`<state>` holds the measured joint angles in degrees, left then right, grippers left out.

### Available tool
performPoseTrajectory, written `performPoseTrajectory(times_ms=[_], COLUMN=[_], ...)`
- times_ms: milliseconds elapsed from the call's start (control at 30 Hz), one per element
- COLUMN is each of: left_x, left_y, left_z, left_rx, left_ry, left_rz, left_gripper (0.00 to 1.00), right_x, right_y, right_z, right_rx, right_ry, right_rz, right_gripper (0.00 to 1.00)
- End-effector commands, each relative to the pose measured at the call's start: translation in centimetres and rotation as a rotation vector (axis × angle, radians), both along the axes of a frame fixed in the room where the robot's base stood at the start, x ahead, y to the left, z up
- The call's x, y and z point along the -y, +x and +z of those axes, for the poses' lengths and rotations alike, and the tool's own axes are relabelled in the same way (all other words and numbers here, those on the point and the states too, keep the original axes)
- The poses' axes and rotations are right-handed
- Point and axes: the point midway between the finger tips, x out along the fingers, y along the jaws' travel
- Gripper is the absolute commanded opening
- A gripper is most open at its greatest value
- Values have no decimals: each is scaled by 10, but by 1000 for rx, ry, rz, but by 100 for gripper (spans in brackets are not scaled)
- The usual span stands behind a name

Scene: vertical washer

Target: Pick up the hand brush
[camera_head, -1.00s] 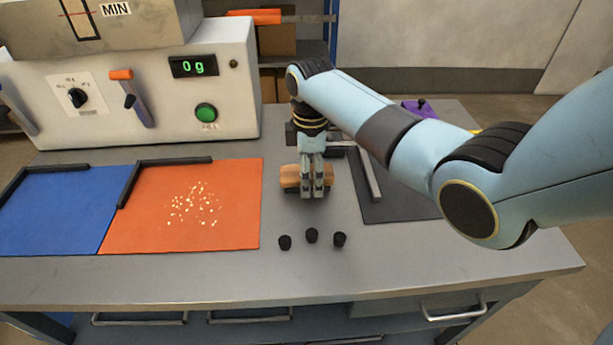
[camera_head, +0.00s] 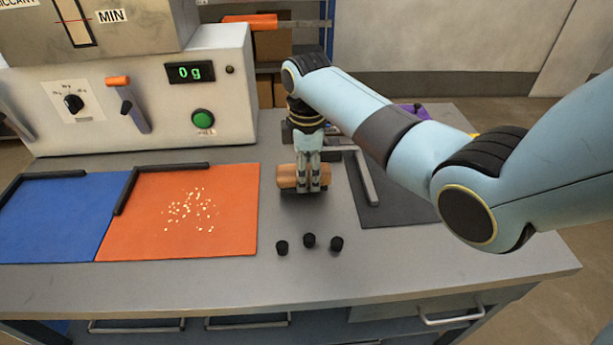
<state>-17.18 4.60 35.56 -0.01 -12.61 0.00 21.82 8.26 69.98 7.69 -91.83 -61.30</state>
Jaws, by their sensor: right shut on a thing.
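The hand brush (camera_head: 287,176) has a tan wooden body with a dark underside. It is on or just above the grey bench, right of the orange mat; I cannot tell whether it touches the bench. My right gripper (camera_head: 308,185) points down over the brush, with its fingers shut on the body and hiding part of it. My left gripper is not in view.
An orange mat (camera_head: 232,229) with pale crumbs and a blue mat (camera_head: 45,225) lie to the left. Several small black knobs (camera_head: 309,241) stand in front of the brush. A dark mat (camera_head: 402,205) with a grey bracket lies right. A white machine (camera_head: 150,134) stands behind.

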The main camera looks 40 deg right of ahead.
Motion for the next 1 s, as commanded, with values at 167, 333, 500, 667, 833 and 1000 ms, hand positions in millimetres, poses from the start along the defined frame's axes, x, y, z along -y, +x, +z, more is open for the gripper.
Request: performPoseTrajectory(times_ms=[167,333,500,667,833,1000], left_x=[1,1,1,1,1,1], left_y=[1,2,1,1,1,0], left_z=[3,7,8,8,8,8], left_rx=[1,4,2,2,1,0], left_ry=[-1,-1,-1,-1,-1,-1], left_rz=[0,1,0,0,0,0], left_gripper=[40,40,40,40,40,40], right_x=[2,6,9,11,11,11], right_y=[-12,-50,-85,-107,-115,-116], right_z=[31,55,75,89,94,95], right_rx=[0,1,1,1,1,0], right_ry=[-2,-4,-4,-3,-1,0], right_rz=[0,2,1,1,1,1], right_gripper=[12,12,12,12,12,12])
